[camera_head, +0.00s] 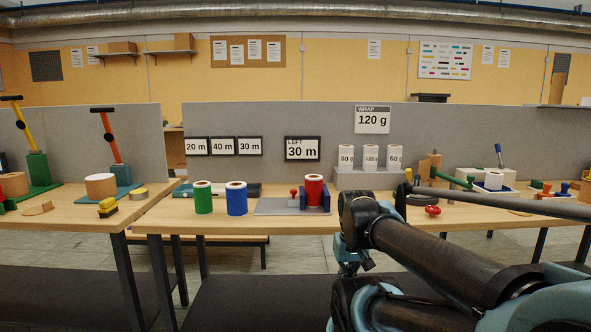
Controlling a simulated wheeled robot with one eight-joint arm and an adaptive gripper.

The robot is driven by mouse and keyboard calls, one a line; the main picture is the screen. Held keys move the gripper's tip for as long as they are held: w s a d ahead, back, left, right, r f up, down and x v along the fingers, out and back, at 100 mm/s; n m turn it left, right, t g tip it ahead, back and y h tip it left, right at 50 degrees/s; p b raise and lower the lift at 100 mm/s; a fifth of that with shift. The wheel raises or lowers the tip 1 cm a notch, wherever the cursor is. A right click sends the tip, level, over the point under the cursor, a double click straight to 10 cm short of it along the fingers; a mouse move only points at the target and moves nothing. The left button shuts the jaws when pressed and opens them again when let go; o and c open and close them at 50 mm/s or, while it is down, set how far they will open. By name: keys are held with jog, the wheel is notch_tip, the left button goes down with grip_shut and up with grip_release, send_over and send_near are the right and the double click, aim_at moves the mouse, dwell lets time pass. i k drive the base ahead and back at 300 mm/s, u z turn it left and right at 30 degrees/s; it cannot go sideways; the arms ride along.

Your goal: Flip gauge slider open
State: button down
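I cannot tell for sure which part is the gauge slider. A small red knob (294,194) stands on a grey plate (265,207) on the middle table, left of a blue bracket with a red roll (314,190) at it. Another red knob (432,210) sits farther right on the table, partly beside my arm. My arm comes in from the lower right. Its end, my gripper (352,264), seems to hang below the table's front edge, right of the grey plate and apart from it. The fingers are too small and dark to show whether they are open.
A green roll (203,197) and a blue roll (237,198) stand left of the plate. White rolls on a grey stand (368,179) are behind it. A left table (75,222) holds levers and a tan roll (101,186). My arm hides part of the right side.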

aim_at(293, 201)
jog(key=z, duration=0.75)
jog(key=k, duration=0.85)
jog(key=u, duration=0.65)
